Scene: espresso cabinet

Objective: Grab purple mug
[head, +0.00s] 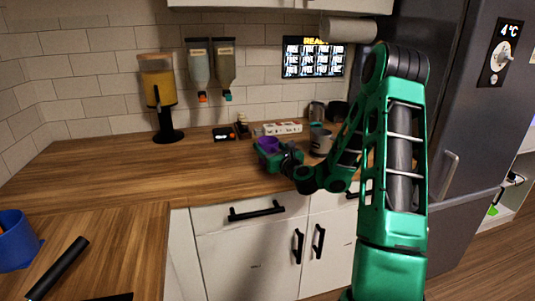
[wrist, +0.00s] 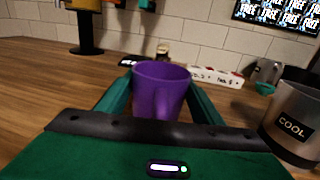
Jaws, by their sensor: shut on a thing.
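The purple mug (wrist: 160,88) is upright between the two green fingers of my gripper (wrist: 158,98) in the wrist view. The fingers are shut on it from left and right. In the head view the mug (head: 268,144) shows as a small purple shape at my gripper (head: 268,150), over the wooden counter near its front edge. My gripper hides part of the mug there. I cannot tell whether its base touches the counter.
A grey mug marked COOL (wrist: 293,127) stands close on the right. A white power strip (head: 283,128) lies behind. A dispenser on a black stand (head: 160,95) stands further left. The counter (head: 120,165) is clear to the left. A dark fridge (head: 455,130) stands at right.

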